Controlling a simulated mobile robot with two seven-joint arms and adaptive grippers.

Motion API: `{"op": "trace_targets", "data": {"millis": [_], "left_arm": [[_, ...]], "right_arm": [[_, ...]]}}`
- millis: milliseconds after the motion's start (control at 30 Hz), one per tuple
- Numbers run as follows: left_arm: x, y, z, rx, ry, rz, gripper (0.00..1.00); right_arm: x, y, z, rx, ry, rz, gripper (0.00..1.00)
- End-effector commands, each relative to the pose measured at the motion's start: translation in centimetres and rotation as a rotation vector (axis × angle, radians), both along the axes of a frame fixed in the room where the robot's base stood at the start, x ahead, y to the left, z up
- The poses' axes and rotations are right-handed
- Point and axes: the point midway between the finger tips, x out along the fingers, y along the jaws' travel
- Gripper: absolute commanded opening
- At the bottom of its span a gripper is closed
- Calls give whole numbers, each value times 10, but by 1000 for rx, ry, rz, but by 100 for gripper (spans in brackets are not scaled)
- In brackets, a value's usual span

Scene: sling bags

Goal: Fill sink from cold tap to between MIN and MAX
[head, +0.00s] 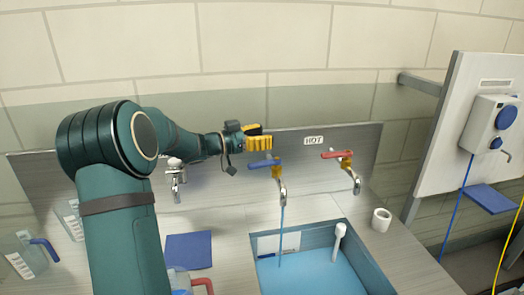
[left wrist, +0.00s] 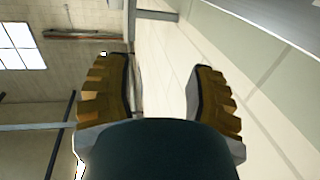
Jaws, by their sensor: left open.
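The cold tap's blue lever (head: 265,162) is on the backsplash, just below my left gripper (head: 262,138). The gripper's yellow fingers are apart with nothing between them; whether one touches the lever is unclear. In the left wrist view the same open fingers (left wrist: 163,78) show with only wall behind. A thin blue stream runs from the cold spout (head: 283,196) into the sink (head: 348,226). Blue water (head: 310,277) covers the visible sink bottom. A white plate (head: 276,244) is on the sink's back wall; its MIN and MAX marks are not readable. My right gripper is not in view.
A white standpipe (head: 338,241) rises in the sink. A white cup (head: 381,219) stands right of it. A blue mat (head: 189,250) and a jug (head: 27,253) are left.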

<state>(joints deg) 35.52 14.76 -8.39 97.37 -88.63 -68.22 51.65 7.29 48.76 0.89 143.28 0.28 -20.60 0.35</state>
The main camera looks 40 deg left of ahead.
Motion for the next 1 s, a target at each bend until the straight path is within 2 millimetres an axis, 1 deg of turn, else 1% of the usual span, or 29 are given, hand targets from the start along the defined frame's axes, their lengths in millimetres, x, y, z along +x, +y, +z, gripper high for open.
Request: {"op": "trace_targets", "data": {"millis": [33,167,467,500,567,600,633,767,900,1000], "left_arm": [[0,0,5,2,-1,0,55],[0,0,13,1,0,1,55],[0,0,14,0,1,1,54],[0,0,14,2,0,2,40],[2,0,15,15,-4,11,19],[4,1,16,35,-10,24,5],[7,1,17,57,-14,38,0],[23,4,23,222,-42,137,0],[41,10,27,471,-36,262,0],[49,13,28,656,-2,325,0]], "right_arm": [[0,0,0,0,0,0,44],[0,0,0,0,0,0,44],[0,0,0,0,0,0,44],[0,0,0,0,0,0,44],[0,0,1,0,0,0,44],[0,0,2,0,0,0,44],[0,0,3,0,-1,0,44],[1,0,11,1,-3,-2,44],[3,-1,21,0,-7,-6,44],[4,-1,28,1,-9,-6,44]]}}
